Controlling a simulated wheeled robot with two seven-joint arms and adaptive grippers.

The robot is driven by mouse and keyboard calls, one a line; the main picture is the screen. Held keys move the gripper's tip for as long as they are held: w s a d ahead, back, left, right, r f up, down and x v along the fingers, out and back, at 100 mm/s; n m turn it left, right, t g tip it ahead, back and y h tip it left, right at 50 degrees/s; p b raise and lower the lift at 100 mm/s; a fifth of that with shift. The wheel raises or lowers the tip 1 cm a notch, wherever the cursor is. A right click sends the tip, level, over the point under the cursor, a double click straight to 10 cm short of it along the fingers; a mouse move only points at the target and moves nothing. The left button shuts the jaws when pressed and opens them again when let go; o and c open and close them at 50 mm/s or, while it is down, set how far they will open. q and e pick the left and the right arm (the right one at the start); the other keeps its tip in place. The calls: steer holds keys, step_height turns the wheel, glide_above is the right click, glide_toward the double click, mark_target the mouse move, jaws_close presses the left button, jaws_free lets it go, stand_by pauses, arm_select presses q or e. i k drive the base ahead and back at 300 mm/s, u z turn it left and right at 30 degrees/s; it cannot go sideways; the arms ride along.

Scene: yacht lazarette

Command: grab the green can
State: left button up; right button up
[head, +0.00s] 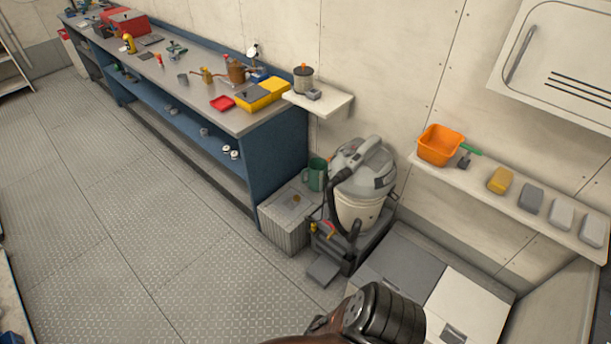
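Neither of my grippers shows in the head view. Only a dark, rounded part, which looks like one of my arm links, comes in at the bottom edge, well below the can.
The grey ribbed box (283,225) abuts the blue workbench (268,160). The vacuum cleaner (360,195) stands on a dark base. A small wall shelf (335,104) overhangs near the can. The wall shelf at right (510,205) holds an orange bin (440,146). Floor at left is clear.

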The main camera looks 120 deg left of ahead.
mark_target(317, 169)
steer(key=u, duration=3.75)
